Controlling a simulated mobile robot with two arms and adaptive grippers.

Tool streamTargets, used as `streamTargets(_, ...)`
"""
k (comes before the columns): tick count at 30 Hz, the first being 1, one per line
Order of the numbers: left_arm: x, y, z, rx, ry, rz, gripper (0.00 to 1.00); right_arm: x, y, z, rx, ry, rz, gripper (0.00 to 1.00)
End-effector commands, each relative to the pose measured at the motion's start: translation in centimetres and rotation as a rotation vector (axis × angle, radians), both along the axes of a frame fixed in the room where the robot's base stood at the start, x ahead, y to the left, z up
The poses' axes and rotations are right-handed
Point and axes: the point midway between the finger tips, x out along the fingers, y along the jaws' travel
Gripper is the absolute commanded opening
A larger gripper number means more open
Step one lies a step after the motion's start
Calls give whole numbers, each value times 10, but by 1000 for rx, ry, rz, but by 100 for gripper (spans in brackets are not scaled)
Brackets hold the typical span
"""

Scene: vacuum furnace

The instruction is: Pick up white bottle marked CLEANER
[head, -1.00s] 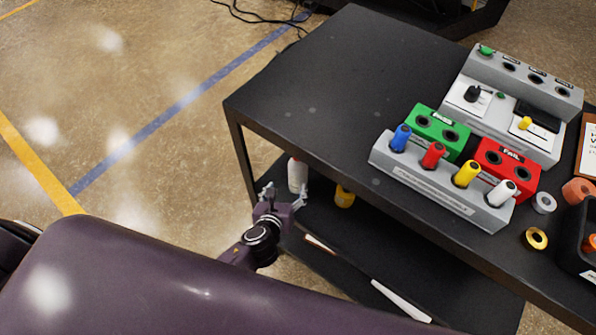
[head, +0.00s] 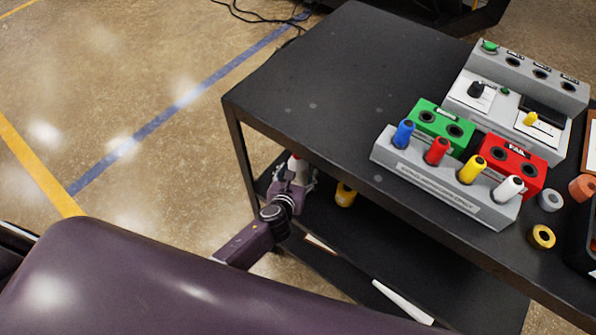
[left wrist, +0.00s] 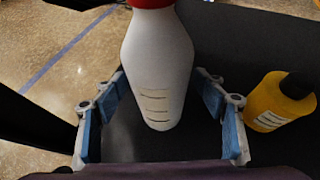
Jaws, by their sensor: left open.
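The white bottle (left wrist: 160,65) with a red top stands between the open fingers of my left gripper (left wrist: 163,118) in the left wrist view. Dark lines of marking show on its front, too small to read. Gaps show between the bottle and the blue finger pads on both sides. In the head view, the bottle (head: 295,168) is on the lower shelf of the black cart, mostly hidden behind my left gripper (head: 296,178). My right gripper is not in view.
A yellow bottle (left wrist: 283,103) with a dark cap stands close to the right on the same lower shelf (head: 420,262). The cart's black top (head: 330,75) overhangs the shelf. Colored blocks and a grey rack (head: 440,185) sit on top.

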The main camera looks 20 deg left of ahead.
Motion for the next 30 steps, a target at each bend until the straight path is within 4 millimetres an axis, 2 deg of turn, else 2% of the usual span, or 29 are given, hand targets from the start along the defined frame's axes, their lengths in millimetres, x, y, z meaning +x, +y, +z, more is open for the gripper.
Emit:
streamTargets(2,0,0,0,0,0,0,64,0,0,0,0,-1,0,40)
streamTargets(18,-1,0,0,0,0,1,6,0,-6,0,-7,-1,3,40)
streamTargets(26,0,0,3,-1,-3,0,5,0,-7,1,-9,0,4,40)
streamTargets(30,1,0,10,0,-4,0,5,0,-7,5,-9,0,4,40)
